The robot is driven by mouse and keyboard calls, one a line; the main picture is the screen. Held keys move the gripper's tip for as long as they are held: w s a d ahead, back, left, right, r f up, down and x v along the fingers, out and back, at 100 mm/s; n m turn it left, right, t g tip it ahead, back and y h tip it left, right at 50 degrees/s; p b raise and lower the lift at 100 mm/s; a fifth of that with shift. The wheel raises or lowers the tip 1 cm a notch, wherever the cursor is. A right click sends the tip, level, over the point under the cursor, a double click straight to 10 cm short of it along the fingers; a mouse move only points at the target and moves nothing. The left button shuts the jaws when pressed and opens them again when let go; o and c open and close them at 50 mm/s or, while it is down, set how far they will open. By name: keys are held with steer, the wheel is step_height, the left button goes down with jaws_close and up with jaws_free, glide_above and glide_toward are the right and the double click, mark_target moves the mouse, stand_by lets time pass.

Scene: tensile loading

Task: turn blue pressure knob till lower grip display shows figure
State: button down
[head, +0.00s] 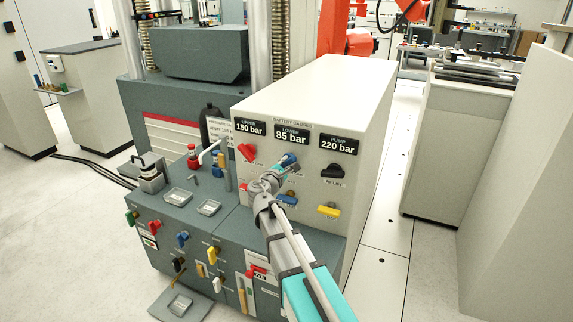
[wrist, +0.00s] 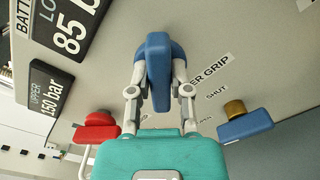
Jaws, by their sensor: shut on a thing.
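The blue pressure knob (head: 290,159) is on the white panel, under the lower grip display (head: 291,135), which reads 85 bar. In the wrist view the blue knob (wrist: 158,70) stands between my fingers, its bar in line with the gripper. My gripper (head: 280,168) is shut on this knob; it also shows in the wrist view (wrist: 158,82). The lower display (wrist: 69,36) appears rotated there, with its right end cut off. A note with pressure figures (head: 219,130) is partly hidden by a dark bottle, so its lower figure cannot be read.
The upper display (head: 250,128) reads 150 bar and the pump display (head: 338,144) 220 bar. A red knob (head: 247,152) and a black knob (head: 332,171) flank the blue knob. Below are a blue lever (head: 287,200) and a yellow lever (head: 329,211), close to my arm.

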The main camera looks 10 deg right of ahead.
steer(key=n, duration=0.7)
steer(key=shift+w+a, duration=0.15)
stand_by(0.5)
steer(key=c, duration=0.6)
jaws_free()
steer(key=shift+o, duration=0.2)
steer(key=v, duration=1.2)
